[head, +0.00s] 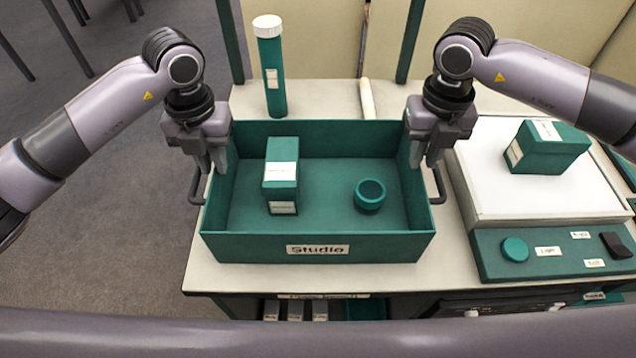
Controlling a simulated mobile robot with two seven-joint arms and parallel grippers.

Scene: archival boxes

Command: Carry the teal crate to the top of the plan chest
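The teal crate (330,247), labelled "Studio", stands on the pale worktop. It holds a teal box with white labels (282,177) and a small round teal pot (370,195). A dark handle sticks out on its left (194,200) and another on its right (440,190). My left gripper (212,163) points down at the left wall, just above the left handle, fingers apart. My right gripper (424,160) points down likewise at the right wall, by the right handle, fingers apart. The fingertips partly cover the handles, so contact is unclear. I cannot tell which surface is the plan chest top.
A tall teal tube with a white cap (272,75) stands behind the crate. At right, a white-topped unit (535,190) bears a teal box (547,150); its teal front panel (490,262) has a round knob. A pale roll (367,98) lies behind.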

